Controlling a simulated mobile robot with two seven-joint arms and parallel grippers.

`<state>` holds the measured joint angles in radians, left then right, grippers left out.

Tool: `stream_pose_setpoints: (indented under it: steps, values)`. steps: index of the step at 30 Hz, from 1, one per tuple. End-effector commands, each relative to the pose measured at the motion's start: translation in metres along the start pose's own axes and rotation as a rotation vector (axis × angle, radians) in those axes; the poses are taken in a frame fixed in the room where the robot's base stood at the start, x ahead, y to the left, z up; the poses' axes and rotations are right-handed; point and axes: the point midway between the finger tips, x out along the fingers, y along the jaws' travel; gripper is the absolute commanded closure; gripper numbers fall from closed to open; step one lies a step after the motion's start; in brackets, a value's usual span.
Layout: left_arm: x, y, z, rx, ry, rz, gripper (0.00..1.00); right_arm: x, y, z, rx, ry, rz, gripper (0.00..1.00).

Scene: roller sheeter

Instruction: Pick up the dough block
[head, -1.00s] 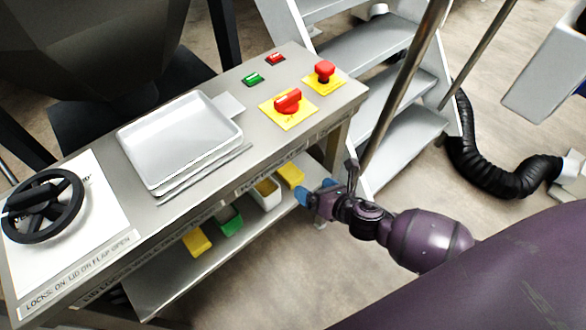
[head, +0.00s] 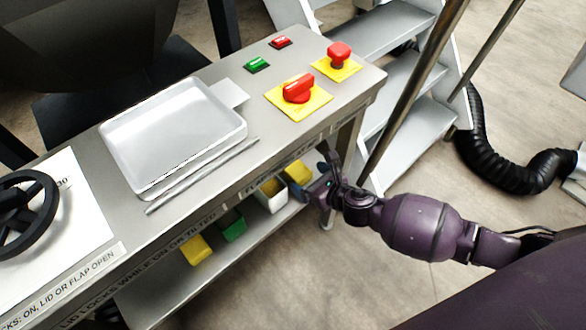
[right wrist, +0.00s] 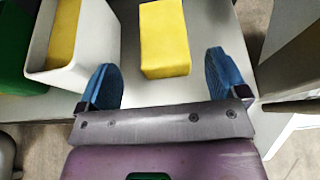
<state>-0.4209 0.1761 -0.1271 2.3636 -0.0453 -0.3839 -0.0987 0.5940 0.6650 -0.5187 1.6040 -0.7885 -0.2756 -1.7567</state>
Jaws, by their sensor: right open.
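A yellow block (head: 298,172), which looks like the dough block, lies on the lower shelf at its right end, beside a white bin. It also shows in the right wrist view (right wrist: 164,40), ahead of and between my fingertips. My right gripper (head: 319,182) is open beside the block's right side in the head view. In the right wrist view my right gripper (right wrist: 166,78) has its blue fingers spread wide, with nothing held. There is a gap between each finger and the block. My left gripper is not in view.
The white bin (head: 272,204) with yellow contents, a green bin (head: 232,226) and another yellow piece (head: 195,250) stand along the shelf (head: 160,290). The grey tabletop (head: 230,175) overhangs them. A metal post (head: 413,90) and steps (head: 420,130) stand at the right.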

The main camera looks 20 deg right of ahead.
Motion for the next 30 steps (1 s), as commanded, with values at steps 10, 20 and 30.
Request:
stream_pose_setpoints:
  steps: [10,20,30]
  values:
    - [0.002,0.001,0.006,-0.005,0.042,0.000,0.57,0.041,-0.003,-0.010,0.003,0.004,0.001,0.08]
    - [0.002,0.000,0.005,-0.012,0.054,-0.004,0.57,0.048,-0.004,-0.005,0.002,-0.001,0.000,0.08]
    - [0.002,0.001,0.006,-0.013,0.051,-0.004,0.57,0.047,-0.004,-0.006,0.002,-0.001,0.000,0.54]
